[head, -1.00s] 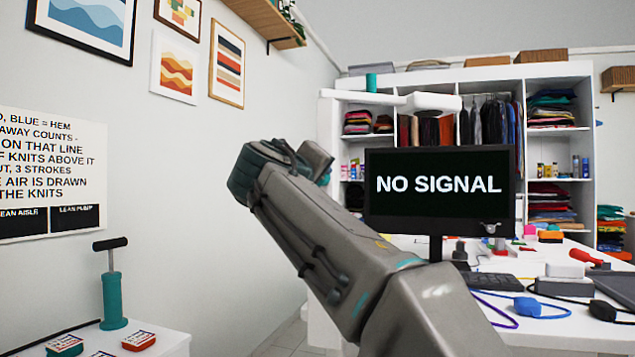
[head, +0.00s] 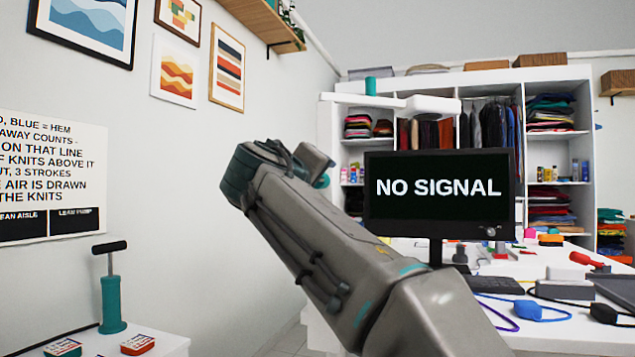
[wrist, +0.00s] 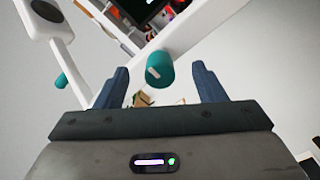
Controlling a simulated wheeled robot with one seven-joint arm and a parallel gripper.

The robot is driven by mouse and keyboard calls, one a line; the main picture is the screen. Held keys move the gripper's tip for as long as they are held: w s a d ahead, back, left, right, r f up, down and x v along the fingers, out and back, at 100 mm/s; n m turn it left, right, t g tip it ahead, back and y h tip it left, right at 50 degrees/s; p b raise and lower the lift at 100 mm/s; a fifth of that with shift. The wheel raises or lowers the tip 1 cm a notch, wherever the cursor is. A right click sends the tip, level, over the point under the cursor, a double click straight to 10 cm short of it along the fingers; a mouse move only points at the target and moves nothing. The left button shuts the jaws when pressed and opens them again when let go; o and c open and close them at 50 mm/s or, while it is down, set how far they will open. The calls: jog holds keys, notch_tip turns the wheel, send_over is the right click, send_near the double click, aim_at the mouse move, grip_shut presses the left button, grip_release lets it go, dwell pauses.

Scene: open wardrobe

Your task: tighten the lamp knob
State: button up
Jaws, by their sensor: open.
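The lamp is white, with a flat head (head: 435,104) and a horizontal arm (head: 365,99) above the monitor in the head view. A teal knob (head: 371,85) sits on that arm; it appears at the left in the wrist view (wrist: 62,80). A second teal round knob (wrist: 160,68), with a pale mark on its face, sits on the white post (wrist: 190,45). My gripper (wrist: 161,74) is open, its dark blue fingers on either side of this second knob in the picture. Contact cannot be seen. The fingers are hidden in the head view.
A monitor (head: 440,205) reading NO SIGNAL stands on the white desk (head: 470,328), among tools, cables and small boxes. An open wardrobe (head: 590,200) with clothes is behind. A teal pump (head: 112,300) stands at the lower left. The wall is on the left.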

jog(key=b+v, duration=0.1)
jog(key=v, duration=0.5)
jog(key=shift+s, duration=0.35)
jog(key=shift+r, duration=0.1)
dwell(0.4)
jog(key=s+d+f+m+g+y+p, duration=0.15)
jog(key=d+f+g+p, duration=0.35)
jog(key=p, duration=0.6)
jog(key=s+d+f+n+g+y+p, duration=0.1)
jog(key=s+d+f+g+p, duration=0.25)
jog(key=d+p, duration=0.5)
jog(key=s+d+f+m+g+y+p, duration=0.1)
jog(key=s+f+m+g+y+p, duration=0.1)
jog(key=s+p, duration=0.6)
jog(key=s+d+f+m+g+y+p, duration=0.1)
jog(key=s+d+f+m+g+p, duration=0.1)
jog(key=s+p, duration=0.7)
notch_tip(320, 180, down, 3)
jog(key=shift+r+m+g+y, duration=0.1)
jog(key=shift+m+g+y, duration=0.25)
jog(key=shift+m+g, duration=0.6)
